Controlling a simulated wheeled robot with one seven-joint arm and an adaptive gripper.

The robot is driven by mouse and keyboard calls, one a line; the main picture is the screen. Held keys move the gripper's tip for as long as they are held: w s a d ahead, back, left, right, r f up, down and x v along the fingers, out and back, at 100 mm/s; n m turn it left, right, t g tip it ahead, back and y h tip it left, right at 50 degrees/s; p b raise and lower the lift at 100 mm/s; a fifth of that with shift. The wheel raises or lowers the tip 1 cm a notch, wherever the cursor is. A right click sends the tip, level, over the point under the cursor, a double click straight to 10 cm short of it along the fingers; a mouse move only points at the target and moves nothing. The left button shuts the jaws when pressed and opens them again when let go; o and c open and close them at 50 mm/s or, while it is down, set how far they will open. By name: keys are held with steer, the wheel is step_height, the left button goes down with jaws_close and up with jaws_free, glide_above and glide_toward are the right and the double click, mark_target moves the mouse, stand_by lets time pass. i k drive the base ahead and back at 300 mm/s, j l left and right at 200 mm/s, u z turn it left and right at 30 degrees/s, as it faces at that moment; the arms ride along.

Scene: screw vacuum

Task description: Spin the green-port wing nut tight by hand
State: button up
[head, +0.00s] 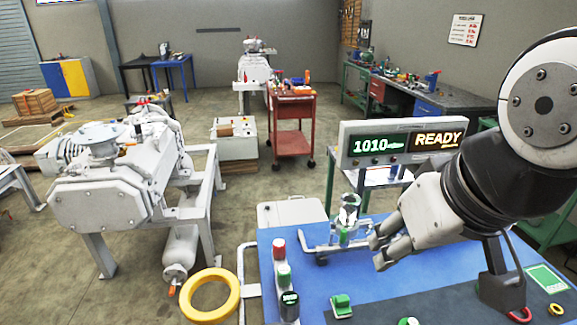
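A shiny metal fitting (348,210) stands upright at the back of the blue bench (300,251). A small green part (344,237) shows low on its front; this may be the green port, but its wing nut is too small to make out. My gripper (378,252) is just right of the fitting, fingers pointing left and down. Its two fingertips look apart, with nothing seen between them. I cannot tell whether a finger touches the fitting.
A display (400,143) behind the bench reads 1010 and READY. Red, green and black-topped cylinders (284,275) line the bench's left side. A green block (341,305) lies in front. A yellow ring (210,295) and white pump (110,185) are at left.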

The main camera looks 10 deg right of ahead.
mark_target(370, 226)
steer(key=k+j+z, duration=0.1)
steer(key=j+z, duration=0.15)
steer(key=j, duration=0.15)
steer(key=k+j+z, duration=0.25)
steer(key=j, duration=0.15)
steer(key=k+j+z, duration=0.1)
steer(key=j+z, duration=0.15)
steer(key=j, duration=0.15)
steer(key=k+j+z, duration=0.25)
